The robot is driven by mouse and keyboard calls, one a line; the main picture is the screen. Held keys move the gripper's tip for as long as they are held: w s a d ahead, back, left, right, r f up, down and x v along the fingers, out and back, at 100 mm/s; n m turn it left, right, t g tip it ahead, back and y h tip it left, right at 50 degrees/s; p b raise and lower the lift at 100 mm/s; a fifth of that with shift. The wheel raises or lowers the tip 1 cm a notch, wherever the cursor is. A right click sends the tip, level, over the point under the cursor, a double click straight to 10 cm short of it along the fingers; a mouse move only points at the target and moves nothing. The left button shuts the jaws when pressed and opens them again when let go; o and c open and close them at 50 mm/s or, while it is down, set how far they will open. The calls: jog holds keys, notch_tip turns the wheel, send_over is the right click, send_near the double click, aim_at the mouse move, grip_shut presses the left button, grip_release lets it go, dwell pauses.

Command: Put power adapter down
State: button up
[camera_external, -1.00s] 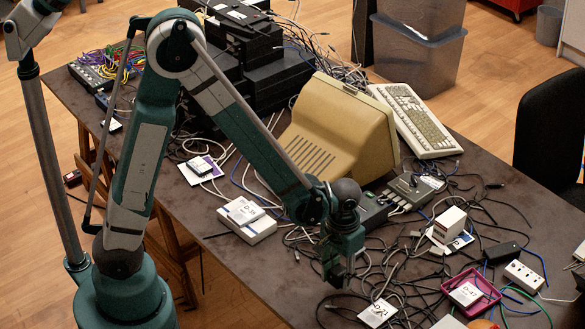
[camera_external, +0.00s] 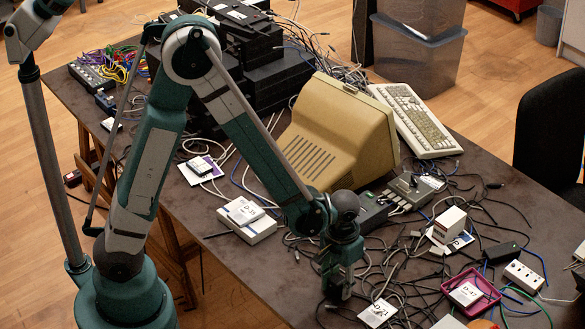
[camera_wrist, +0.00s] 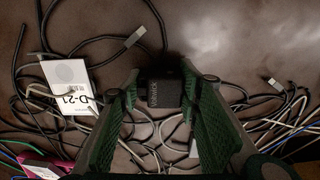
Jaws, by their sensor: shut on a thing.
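My gripper (camera_external: 337,288) is low over the front part of the dark table, among loose cables. In the wrist view, the black power adapter (camera_wrist: 160,93) is between the green-padded fingers of my gripper (camera_wrist: 158,100), which are shut on it. It has small pale lettering on its face. In the external view the adapter cannot be told apart from the dark fingers. I cannot tell whether it touches the table or the cables.
A white card marked D-21 (camera_external: 378,312) lies close to the right of my gripper; it also shows in the wrist view (camera_wrist: 68,85). Tangled cables cover much of the table nearby. A white D-labelled box (camera_external: 262,231) stands to the left, a pink tray (camera_external: 449,287) to the right.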

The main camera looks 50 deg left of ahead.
aim_at(340, 285)
jog(key=shift+f, duration=0.2)
jog(key=o, duration=1)
jog(key=shift+c, duration=0.2)
jog(key=shift+r, duration=0.15)
notch_tip(340, 285, up, 12)
jog(key=p, duration=0.2)
jog(key=shift+p, duration=0.3)
jog(key=shift+a+r, duration=0.1)
